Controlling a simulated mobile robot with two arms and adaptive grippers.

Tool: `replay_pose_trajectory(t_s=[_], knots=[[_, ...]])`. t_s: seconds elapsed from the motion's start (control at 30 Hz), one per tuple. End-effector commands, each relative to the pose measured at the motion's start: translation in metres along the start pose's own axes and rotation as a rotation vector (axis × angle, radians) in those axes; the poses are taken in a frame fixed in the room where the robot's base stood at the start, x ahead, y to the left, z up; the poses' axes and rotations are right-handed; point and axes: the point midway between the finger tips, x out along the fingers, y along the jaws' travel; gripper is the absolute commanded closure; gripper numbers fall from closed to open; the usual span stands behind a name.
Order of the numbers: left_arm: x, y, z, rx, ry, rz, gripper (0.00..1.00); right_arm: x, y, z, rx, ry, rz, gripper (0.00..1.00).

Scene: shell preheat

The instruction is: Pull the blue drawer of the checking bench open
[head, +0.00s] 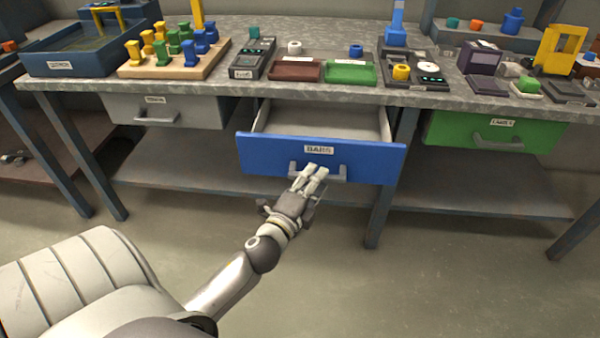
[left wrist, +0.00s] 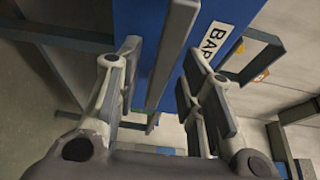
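The blue drawer (head: 370,158) with a "BARS" label stands pulled out of the checking bench (head: 60,84), its pale, empty-looking inside (head: 320,122) showing. Its grey handle (head: 338,173) is on the front, below the label. My left gripper (head: 313,176) is at the handle. In the left wrist view, the handle bar (left wrist: 178,45) lies between the two spread fingers (left wrist: 168,95), with gaps showing beside it, so the gripper looks open around the bar. The drawer's blue front (left wrist: 140,20) is behind. My right gripper is not in view.
A grey drawer (head: 195,112) at left and a green drawer (head: 545,135) at right are shut. Trays, coloured pegs on a wooden board (head: 175,68) and devices stand on the bench top. A lower shelf (head: 470,198) runs beneath. The floor in front is clear.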

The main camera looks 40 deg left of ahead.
Motion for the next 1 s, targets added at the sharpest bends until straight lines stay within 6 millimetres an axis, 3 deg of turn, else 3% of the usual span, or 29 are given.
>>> replay_pose_trajectory(t_s=[0.3,0.5,0.7,1.0], knots=[[-0.059,0.001,0.001,-0.001,-0.004,0.005,0.64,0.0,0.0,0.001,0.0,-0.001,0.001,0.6],[-0.088,0.001,0.0,-0.001,-0.003,0.004,0.64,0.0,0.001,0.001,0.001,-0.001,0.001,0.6],[-0.102,0.0,0.0,0.002,-0.002,0.002,0.64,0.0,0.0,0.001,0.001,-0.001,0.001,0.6],[-0.104,0.0,0.0,0.002,0.0,0.001,0.64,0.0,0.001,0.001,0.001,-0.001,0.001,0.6]])
